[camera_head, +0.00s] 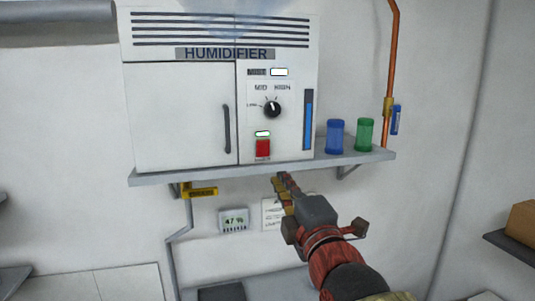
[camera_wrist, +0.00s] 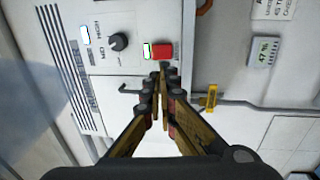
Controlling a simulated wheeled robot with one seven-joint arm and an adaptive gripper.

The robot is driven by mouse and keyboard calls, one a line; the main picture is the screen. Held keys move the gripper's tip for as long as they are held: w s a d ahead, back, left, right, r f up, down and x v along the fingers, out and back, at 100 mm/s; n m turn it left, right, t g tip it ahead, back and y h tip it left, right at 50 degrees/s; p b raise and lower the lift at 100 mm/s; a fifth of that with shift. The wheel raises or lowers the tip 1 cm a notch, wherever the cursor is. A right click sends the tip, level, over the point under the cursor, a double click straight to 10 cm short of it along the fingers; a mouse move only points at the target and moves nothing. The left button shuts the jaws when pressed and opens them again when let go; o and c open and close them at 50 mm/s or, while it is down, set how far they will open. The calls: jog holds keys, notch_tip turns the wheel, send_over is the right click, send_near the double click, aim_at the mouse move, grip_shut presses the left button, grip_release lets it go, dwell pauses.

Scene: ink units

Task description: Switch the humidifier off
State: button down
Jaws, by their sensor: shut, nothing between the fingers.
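The humidifier (camera_head: 185,110) is a white cabinet on a wall shelf, with a control panel on its right side. A red switch (camera_head: 263,148) sits low on the panel, with a lit green-white indicator just above it. The red switch also shows in the wrist view (camera_wrist: 162,51), with the lit indicator beside it. A black knob (camera_head: 272,109) sits above the switch, and a lit white display is at the panel's top. Faint mist shows above the vents. My gripper (camera_head: 281,178) is shut and empty, its tips just below the switch in the head view. I cannot tell whether they touch anything.
The shelf (camera_head: 150,178) runs under the humidifier. A blue canister (camera_head: 335,136) and a green canister (camera_head: 365,134) stand on it at the right. A yellow valve handle (camera_head: 203,192) and a 47 % meter (camera_head: 233,220) are below. A copper pipe (camera_head: 391,60) runs down the wall.

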aim_at(263, 148)
jog(key=shift+a, duration=0.1)
jog(key=p+x, duration=0.4)
jog(key=x, duration=1)
jog(key=shift+r+p, duration=0.1)
jog(key=shift+p, duration=0.2)
